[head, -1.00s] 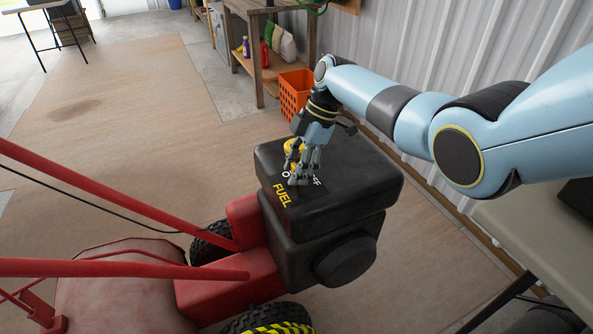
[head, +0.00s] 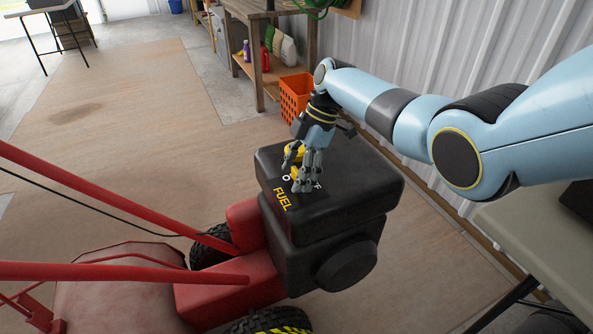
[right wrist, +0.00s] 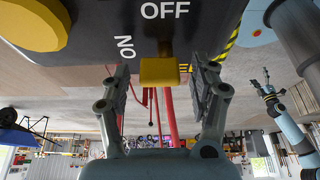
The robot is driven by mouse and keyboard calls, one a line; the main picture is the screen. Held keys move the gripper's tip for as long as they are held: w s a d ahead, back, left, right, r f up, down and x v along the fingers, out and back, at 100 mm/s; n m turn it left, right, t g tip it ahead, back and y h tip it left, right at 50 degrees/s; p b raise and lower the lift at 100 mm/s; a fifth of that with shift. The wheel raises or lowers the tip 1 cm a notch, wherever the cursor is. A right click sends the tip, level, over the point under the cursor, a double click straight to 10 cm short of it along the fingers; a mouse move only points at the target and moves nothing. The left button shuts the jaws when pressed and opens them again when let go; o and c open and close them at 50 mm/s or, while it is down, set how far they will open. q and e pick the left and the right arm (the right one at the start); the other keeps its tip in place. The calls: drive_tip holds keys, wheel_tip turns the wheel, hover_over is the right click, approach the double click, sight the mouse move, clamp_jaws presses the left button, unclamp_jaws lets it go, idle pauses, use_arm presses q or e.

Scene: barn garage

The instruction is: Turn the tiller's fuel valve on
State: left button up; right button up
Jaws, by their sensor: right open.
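The tiller's black engine box (head: 350,185) has a top marked FUEL, ON and OFF. My right gripper (head: 302,188) is over this top, fingers pointing down, and partly covers the lettering. In the right wrist view, the yellow fuel valve handle (right wrist: 160,72) lies between the two spread fingers (right wrist: 164,80). A gap shows on each side of it, so it is not gripped. ON is to its left and OFF above it. A blue arm with a small gripper (right wrist: 264,86) shows at the right of that view, likely my left one; its jaws are too small to judge.
A round yellow knob (right wrist: 35,20) is beside the valve; it also shows behind my fingers (head: 292,150). Red handlebars (head: 110,270) cross the left. An orange crate (head: 295,95) and a wooden workbench (head: 258,60) stand behind. A pale table (head: 540,235) is at right.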

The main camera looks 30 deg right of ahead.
drive_tip(key=v, duration=1.2)
